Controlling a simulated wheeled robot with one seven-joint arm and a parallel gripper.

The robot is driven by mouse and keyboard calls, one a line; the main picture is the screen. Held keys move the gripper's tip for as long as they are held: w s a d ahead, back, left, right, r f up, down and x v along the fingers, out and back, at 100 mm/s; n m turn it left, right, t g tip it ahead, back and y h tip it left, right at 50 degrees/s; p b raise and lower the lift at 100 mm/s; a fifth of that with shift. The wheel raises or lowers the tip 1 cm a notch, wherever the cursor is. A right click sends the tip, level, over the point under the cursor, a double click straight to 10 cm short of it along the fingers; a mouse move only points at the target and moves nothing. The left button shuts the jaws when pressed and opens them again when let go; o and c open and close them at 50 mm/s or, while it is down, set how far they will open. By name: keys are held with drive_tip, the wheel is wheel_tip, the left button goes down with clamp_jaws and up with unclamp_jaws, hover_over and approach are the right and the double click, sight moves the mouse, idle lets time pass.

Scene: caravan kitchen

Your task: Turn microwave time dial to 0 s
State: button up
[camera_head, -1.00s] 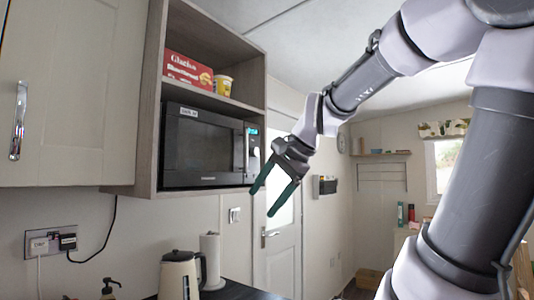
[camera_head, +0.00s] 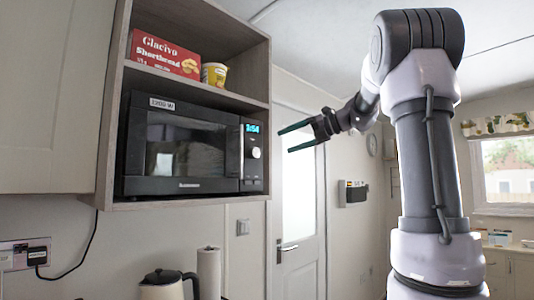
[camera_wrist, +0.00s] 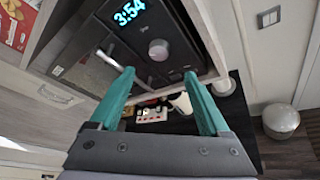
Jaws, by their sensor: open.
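The black microwave (camera_head: 185,150) sits in the lower bay of the wall shelf unit. Its lit display (camera_head: 252,128) is on the right-hand control panel and reads 3:54 in the wrist view (camera_wrist: 129,11). A round light dial (camera_head: 256,153) sits below the display. It also shows in the wrist view (camera_wrist: 158,49), beyond the fingertips and a little above the gap between them. My gripper (camera_head: 284,140) is open and empty, to the right of the microwave panel, with its green fingers pointing toward it. In the wrist view my gripper (camera_wrist: 158,76) has its fingers wide apart, clear of the dial.
A shortbread box (camera_head: 165,54) and a yellow tub (camera_head: 214,74) stand on the shelf above the microwave. The shelf unit's frame (camera_head: 262,197) surrounds the microwave. A kettle (camera_head: 165,284) and a paper roll (camera_head: 208,272) stand below. A white door (camera_head: 302,225) is behind my gripper.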

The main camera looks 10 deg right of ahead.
sight(257, 152)
drive_tip(key=x, duration=1)
drive_tip(key=shift+w+a, duration=0.15)
drive_tip(key=shift+a, duration=0.15)
clamp_jaws()
